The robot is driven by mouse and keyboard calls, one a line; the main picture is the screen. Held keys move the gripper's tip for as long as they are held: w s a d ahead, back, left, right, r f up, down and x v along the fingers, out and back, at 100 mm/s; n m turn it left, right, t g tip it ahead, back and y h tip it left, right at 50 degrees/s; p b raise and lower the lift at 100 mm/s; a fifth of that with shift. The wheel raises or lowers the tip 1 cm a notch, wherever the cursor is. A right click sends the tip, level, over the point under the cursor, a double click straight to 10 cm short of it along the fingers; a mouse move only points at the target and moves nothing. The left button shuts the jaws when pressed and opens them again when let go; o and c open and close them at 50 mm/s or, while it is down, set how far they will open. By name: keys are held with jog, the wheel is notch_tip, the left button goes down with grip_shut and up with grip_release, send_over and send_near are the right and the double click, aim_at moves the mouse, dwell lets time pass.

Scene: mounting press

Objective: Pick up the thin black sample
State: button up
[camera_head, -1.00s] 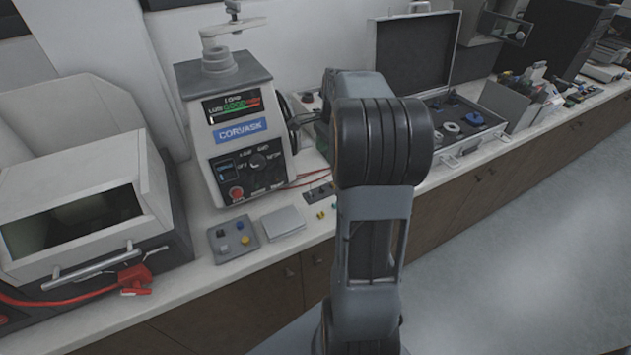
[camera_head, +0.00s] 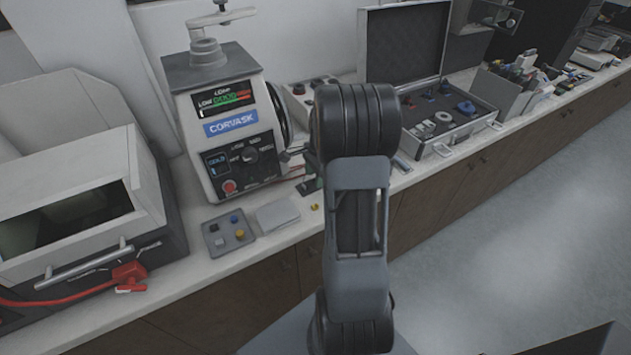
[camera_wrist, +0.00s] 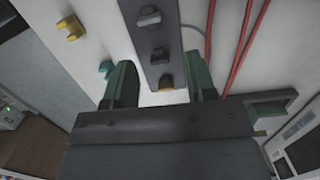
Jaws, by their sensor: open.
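My gripper (camera_wrist: 162,82) is open in the wrist view, its two green fingers apart with nothing seen between their tips but part of a dark strip and white counter. A teal piece (camera_wrist: 106,68) is beside the left finger, and a yellow piece (camera_wrist: 70,27) is farther left. I cannot tell which piece is the thin black sample.
The press (camera_head: 228,125) stands behind the strip, with red cables (camera_wrist: 238,50) to the strip's right. A grey tray with buttons (camera_head: 214,240) and a pale pad (camera_head: 278,215) lie on the front left counter. An open case (camera_head: 470,140) is at right.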

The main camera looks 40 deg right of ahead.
jog(key=shift+a+f, duration=0.1)
jog(key=shift+f, duration=0.55)
jog(key=shift+c, duration=0.2)
grip_shut()
